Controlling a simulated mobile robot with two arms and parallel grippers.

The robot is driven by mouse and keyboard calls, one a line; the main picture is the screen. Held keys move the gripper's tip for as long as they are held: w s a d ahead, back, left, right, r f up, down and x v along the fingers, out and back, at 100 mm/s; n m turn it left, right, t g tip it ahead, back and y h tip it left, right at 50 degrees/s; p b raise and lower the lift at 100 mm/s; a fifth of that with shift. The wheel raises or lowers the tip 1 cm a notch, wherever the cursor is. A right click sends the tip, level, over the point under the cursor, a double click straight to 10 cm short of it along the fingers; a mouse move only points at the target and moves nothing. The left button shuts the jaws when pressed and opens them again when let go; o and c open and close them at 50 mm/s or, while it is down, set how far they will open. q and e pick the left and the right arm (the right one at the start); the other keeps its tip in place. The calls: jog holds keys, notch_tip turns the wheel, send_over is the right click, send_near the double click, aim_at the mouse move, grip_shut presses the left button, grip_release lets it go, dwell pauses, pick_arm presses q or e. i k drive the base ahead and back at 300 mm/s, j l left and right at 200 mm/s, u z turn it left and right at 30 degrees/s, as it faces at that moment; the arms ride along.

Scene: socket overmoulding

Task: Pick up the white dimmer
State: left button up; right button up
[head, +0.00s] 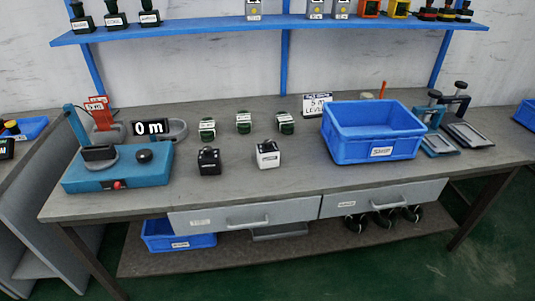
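A small white block-shaped device with a dark top, which looks like the white dimmer (268,155), stands on the grey workbench (330,178) near the middle. Its label is too small to read. A similar black device (209,162) stands to its left, apart from it. Several dark green and white devices stand behind them, including one at the left (207,130) and one at the right (286,123). Neither of my grippers shows in the head view.
A blue crate (372,152) stands to the right, with clamp-like fixtures (440,135) beyond it. A teal machine (118,168) with a red button stands at the left, near a "0 m" display (153,128). A blue shelf (230,31) runs above. The bench front is clear around the white device.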

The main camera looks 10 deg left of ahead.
aim_at(266, 158)
jog(key=u, duration=0.2)
jog(key=i+l+u, duration=0.3)
jog(key=l+u, duration=0.25)
jog(key=i+l+u, duration=0.15)
jog(key=l+u, duration=0.15)
jog(key=l, duration=0.2)
